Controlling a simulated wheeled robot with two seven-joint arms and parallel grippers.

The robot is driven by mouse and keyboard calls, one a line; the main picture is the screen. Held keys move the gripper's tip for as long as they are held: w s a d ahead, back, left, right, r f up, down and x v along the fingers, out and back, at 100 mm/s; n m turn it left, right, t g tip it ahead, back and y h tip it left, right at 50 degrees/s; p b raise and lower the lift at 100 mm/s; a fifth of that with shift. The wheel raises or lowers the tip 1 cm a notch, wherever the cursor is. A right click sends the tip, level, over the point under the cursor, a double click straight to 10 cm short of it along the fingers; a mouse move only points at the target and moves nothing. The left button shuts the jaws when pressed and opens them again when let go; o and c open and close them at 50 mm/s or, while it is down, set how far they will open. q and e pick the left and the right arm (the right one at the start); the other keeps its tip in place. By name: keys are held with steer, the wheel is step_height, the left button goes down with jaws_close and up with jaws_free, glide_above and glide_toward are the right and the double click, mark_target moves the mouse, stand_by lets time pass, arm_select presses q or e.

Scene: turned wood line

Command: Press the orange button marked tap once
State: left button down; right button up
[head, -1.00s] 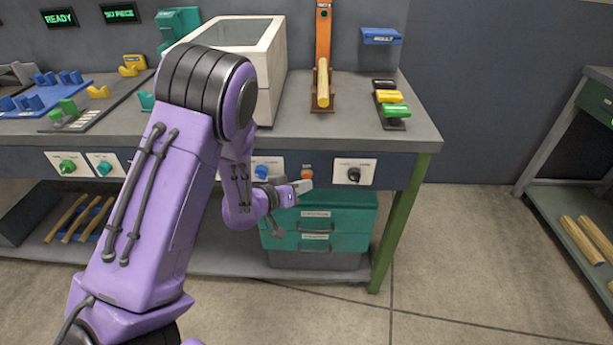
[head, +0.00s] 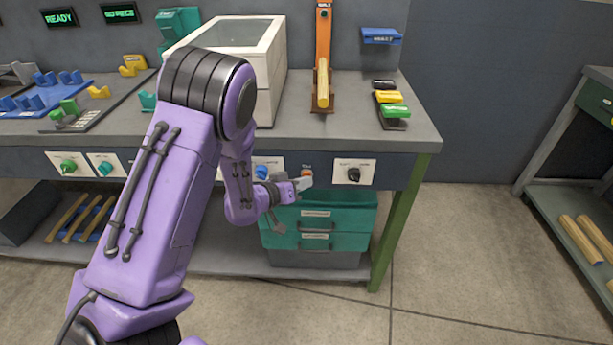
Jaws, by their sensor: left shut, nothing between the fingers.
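The orange button (head: 307,173) sits on a small white plate on the bench's front panel, between a blue knob (head: 261,171) and a black knob (head: 353,174). Its label is too small to read. My left gripper (head: 304,183) is shut and empty, with its tips right at the button's lower edge. The tips cover part of the button; I cannot tell whether they touch it or press it in. My right gripper is not in view.
Green (head: 68,166) and teal (head: 105,168) knobs are on the panel to the left. Teal drawers (head: 318,222) stand under the bench, below my gripper. A wooden rod (head: 323,84) stands in an orange holder on top. The floor to the right is clear.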

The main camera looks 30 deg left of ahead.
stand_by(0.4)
arm_select(q)
steer(key=shift+s+d, duration=0.35)
steer(key=shift+s, duration=0.3)
steer(key=s+d, duration=0.1)
steer(key=s, duration=0.2)
steer(key=s+d, duration=0.1)
steer(key=shift+s+d+p, duration=0.15)
steer(key=shift+d+p, duration=0.2)
stand_by(0.6)
